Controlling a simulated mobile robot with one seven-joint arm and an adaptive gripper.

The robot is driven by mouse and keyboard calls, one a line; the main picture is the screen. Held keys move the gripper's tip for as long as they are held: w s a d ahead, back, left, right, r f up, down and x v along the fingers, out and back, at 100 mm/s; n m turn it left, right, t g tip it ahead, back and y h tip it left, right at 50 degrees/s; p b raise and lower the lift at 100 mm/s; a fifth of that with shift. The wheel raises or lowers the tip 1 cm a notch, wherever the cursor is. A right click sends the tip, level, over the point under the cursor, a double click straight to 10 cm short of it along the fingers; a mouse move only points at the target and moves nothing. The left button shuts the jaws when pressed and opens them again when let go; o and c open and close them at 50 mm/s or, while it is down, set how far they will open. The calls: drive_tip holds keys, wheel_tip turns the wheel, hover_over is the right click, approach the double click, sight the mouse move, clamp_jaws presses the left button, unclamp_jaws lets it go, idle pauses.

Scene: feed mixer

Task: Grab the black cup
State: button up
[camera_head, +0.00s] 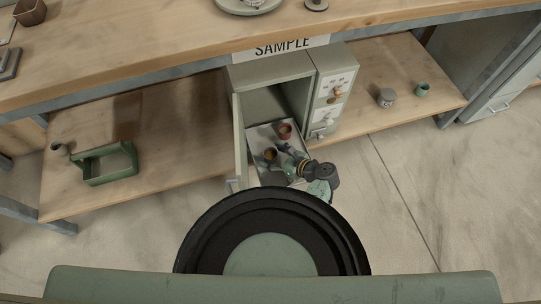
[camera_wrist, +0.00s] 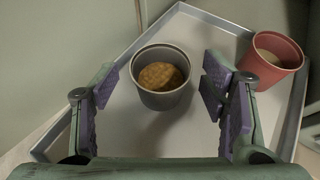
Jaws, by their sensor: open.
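The black cup (camera_wrist: 160,79) is dark grey with brown, grainy contents, and it stands upright on a pale metal tray (camera_wrist: 126,122) in the wrist view. My gripper (camera_wrist: 156,88) is open, with one purple-padded finger on each side of the cup and a clear gap to both. In the head view the black cup (camera_head: 270,154) is small, on the tray that extends from the open grey cabinet. My gripper (camera_head: 284,149) reaches over the tray there, close to the cup.
A red cup (camera_wrist: 271,58) with pale contents stands on the tray, close beside my right finger in the wrist view. The cabinet door (camera_head: 240,140) stands open on the left. A green carrier (camera_head: 106,163) and small cups sit farther away on the lower shelves.

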drive_tip(key=shift+x, duration=0.9)
drive_tip(key=shift+c, duration=0.2)
drive_tip(key=c, duration=1.2)
